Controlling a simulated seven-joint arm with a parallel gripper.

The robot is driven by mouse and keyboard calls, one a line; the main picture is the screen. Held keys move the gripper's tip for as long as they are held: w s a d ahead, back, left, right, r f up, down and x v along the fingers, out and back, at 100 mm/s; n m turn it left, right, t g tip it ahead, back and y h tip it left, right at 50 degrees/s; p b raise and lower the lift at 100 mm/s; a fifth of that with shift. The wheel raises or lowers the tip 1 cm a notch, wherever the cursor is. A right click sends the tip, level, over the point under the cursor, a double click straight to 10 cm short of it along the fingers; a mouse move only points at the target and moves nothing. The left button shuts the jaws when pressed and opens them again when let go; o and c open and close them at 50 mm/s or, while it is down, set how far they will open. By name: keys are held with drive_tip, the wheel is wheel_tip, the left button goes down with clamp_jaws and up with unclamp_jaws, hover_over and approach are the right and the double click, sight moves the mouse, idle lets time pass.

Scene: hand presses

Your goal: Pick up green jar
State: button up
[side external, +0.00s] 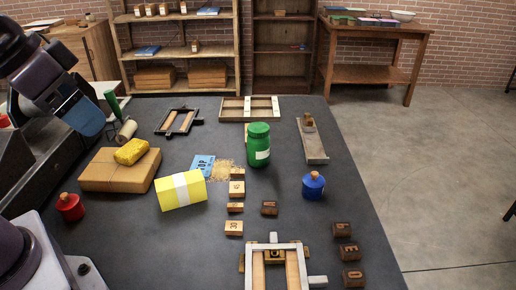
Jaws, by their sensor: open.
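The green jar (259,145) stands upright near the middle of the dark table, with a green lid and a white label on its front. My gripper (84,120) is at the upper left, a dark and blue shape at the end of my arm. It is open and well apart from the jar, on the far side of the brown parcel. Its fingertips are hard to make out.
A yellow box (181,191), blue card (202,166) and brown parcel (105,169) lie left of the jar. A blue jar (313,186) stands to its right. Wooden letter blocks (237,189) lie in front. A wooden frame (235,108) lies behind.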

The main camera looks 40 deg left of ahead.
wheel_tip(320, 180, down, 3)
drive_tip(key=w+g, duration=0.1)
drive_tip(key=g, duration=0.1)
drive_tip(key=m+t+y, duration=0.9)
drive_tip(key=m+y, duration=0.4)
drive_tip(key=m, duration=1.4)
hover_over(258, 135)
drive_tip(key=v, duration=0.4)
wheel_tip(258, 135, down, 15)
drive_tip(key=f, duration=0.5)
drive_tip(key=w+a+f, duration=0.1)
drive_tip(key=f, duration=0.1)
drive_tip(key=shift+f, duration=0.3)
drive_tip(key=shift+x, duration=2.9)
drive_tip(key=shift+d, duration=0.1)
